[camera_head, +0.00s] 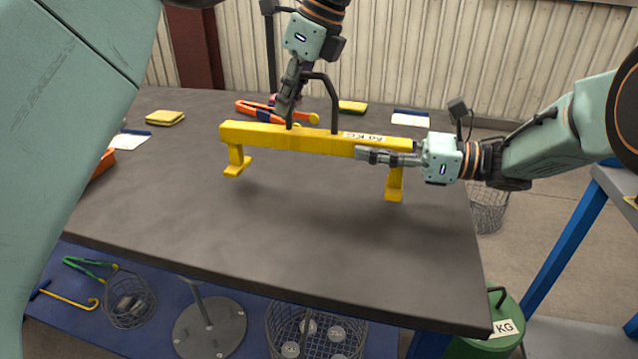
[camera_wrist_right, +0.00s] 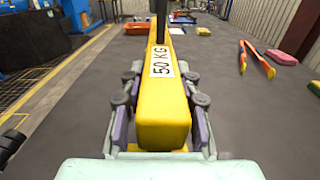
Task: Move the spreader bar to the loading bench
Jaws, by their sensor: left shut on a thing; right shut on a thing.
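The yellow spreader bar (camera_head: 290,138) lies level over the dark grey tabletop (camera_head: 250,235), with a dark bent handle on top and a foot near each end. I cannot tell whether its feet touch the table. My left gripper (camera_head: 288,103) is shut at the left post of the handle, above the bar. My right gripper (camera_head: 378,157) is shut on the bar's right end. In the right wrist view the bar (camera_wrist_right: 163,118) runs straight away between the fingers, with a "50 KG" label on top. I cannot tell which surface is the loading bench.
Orange-handled tongs (camera_head: 260,110), yellow pads (camera_head: 165,117) and white cards lie toward the back and left of the tabletop. A blue-framed stand (camera_head: 570,250) is at the right. Wire baskets (camera_head: 315,335) and a green weight (camera_head: 490,340) are below. The tabletop's front is clear.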

